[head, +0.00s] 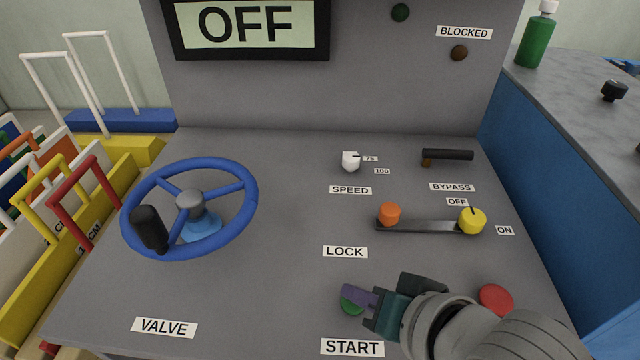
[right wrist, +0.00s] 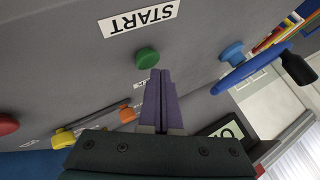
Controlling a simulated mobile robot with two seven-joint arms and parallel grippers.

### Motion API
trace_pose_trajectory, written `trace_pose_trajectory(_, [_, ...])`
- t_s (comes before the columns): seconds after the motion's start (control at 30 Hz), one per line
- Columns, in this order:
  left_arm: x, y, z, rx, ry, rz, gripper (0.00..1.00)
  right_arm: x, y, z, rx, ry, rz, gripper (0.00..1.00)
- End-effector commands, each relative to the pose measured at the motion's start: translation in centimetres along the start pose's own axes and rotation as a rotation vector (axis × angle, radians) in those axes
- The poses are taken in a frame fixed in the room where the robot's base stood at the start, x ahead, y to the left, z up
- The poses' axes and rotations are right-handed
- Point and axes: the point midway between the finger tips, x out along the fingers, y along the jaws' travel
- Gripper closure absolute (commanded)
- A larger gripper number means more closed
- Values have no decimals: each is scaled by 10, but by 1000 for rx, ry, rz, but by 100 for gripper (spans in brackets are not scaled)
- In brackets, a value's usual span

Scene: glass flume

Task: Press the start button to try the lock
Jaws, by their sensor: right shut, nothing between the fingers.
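The green start button (head: 350,307) is on the grey panel above the START label (head: 352,347), partly hidden by my right gripper (head: 356,295). The gripper's purple fingers are shut and empty, their tips at the button. The right wrist view shows the green button (right wrist: 147,58) just beyond the shut fingertips (right wrist: 160,74); I cannot tell whether they touch. The LOCK label (head: 345,252) lies below a dark slotted bar (head: 428,227) with an orange knob (head: 389,211) at its left end. The display (head: 248,26) reads OFF. My left gripper is not in view.
A red button (head: 496,298) is right of my right gripper, partly behind the wrist. A yellow knob (head: 472,221), white speed knob (head: 350,161) and black bypass handle (head: 447,155) stand farther back. A blue valve wheel (head: 245,180) rises at left.

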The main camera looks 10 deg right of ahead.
Motion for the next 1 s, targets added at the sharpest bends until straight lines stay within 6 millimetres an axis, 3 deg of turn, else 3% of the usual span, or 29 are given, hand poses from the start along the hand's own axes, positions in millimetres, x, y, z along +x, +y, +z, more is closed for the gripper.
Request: trace_pose_trajectory(1.0, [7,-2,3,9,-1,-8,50,7,5,5,1,-1,0,100])
